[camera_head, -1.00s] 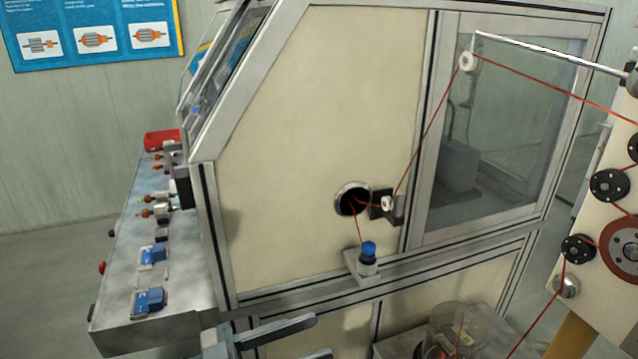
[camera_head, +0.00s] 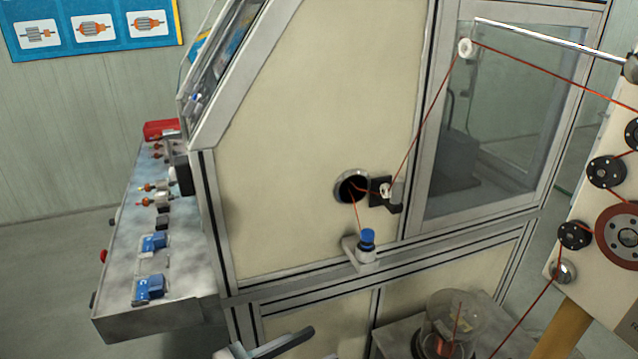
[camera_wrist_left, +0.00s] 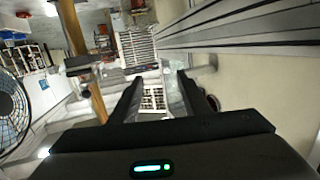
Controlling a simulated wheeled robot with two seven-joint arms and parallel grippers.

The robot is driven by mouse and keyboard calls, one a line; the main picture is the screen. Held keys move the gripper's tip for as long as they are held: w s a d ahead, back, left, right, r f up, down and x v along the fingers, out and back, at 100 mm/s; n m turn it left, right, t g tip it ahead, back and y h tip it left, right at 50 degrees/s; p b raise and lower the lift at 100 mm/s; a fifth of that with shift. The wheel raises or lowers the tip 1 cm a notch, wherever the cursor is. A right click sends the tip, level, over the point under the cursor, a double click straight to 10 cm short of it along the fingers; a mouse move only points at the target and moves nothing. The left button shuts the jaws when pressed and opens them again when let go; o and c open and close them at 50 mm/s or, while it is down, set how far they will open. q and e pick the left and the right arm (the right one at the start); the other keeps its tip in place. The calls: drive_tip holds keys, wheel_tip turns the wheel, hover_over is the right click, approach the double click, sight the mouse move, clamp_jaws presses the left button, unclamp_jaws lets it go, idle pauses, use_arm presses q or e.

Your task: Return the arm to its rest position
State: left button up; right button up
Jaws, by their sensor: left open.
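My left gripper (camera_head: 272,346) shows at the bottom edge of the head view, in front of the lower part of the winding machine (camera_head: 300,130). Only its upper part is in the picture; the rest is cut off. In the left wrist view, the two dark fingers of my left gripper (camera_wrist_left: 158,85) stand apart with nothing between them. The machine's side panel (camera_wrist_left: 285,85) is to the right of the fingers there. My right gripper is not in view.
A red wire runs from the white pulley (camera_head: 466,48) to the hole (camera_head: 352,187) and the blue-topped post (camera_head: 367,240). A clear container with a copper spool (camera_head: 440,345) stands at lower right. A roller panel (camera_head: 600,240) is at right. A fan (camera_wrist_left: 12,108) shows at wrist-view left.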

use_arm(q)
drive_tip(key=s+a+f+n+g+y, duration=0.1)
drive_tip(key=s+a+f+n+y, duration=0.35)
drive_tip(key=a+f, duration=0.4)
drive_tip(key=s+a+f+n+g+y, duration=0.25)
drive_tip(key=s+a+f+y, duration=0.3)
drive_tip(key=f, duration=0.55)
drive_tip(key=s+a+f+n+g+y, duration=0.25)
drive_tip(key=s+a+f, duration=0.35)
drive_tip(key=s, duration=0.4)
wheel_tip(320, 180, down, 29)
drive_tip(key=s+g+b, duration=0.1)
drive_tip(key=g, duration=0.1)
drive_tip(key=s+a+f, duration=0.2)
drive_tip(key=s+f, duration=0.7)
drive_tip(key=s+a+f+m+b, duration=0.1)
drive_tip(key=s+a+f, duration=0.1)
drive_tip(key=s+f, duration=0.7)
drive_tip(key=shift+s+f+g, duration=0.2)
drive_tip(key=shift+f+g, duration=0.15)
drive_tip(key=shift+g, duration=0.05)
drive_tip(key=shift+y, duration=0.25)
